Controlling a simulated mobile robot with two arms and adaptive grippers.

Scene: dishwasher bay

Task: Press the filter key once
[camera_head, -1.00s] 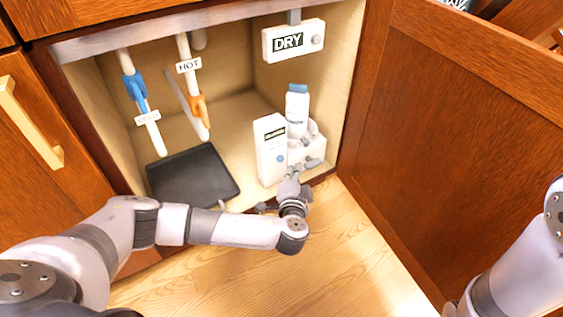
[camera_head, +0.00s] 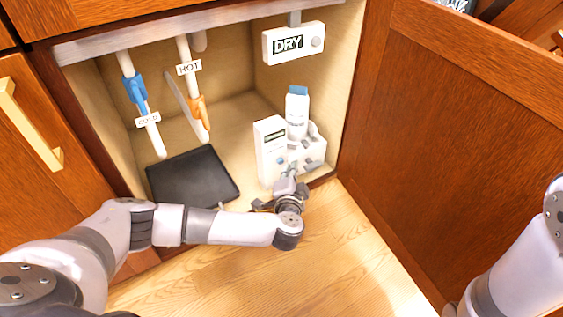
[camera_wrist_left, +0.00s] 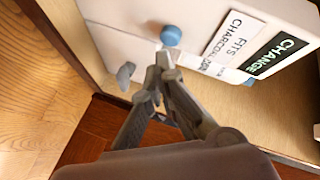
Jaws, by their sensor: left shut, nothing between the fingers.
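The white filter unit (camera_head: 270,168) stands upright at the right front of the cabinet floor. In the left wrist view its body (camera_wrist_left: 120,45) carries a round blue key (camera_wrist_left: 171,35), a paper label and a dark display (camera_wrist_left: 276,54) reading "CHANGE". The blue key also shows in the head view (camera_head: 280,159). My left gripper (camera_head: 291,171) is shut and empty, just in front of the unit's lower right part. In the left wrist view its fingertips (camera_wrist_left: 166,62) appear just below the blue key; I cannot tell whether they touch the unit. My right gripper is out of view.
A white bottle with a blue cap (camera_head: 297,112) stands behind the unit. A black tray (camera_head: 192,178) lies to the left. Pipes with blue (camera_head: 136,92) and orange (camera_head: 199,112) valve handles hang above. A DRY box (camera_head: 293,43) hangs at the back right. The open door (camera_head: 440,130) bounds the right.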

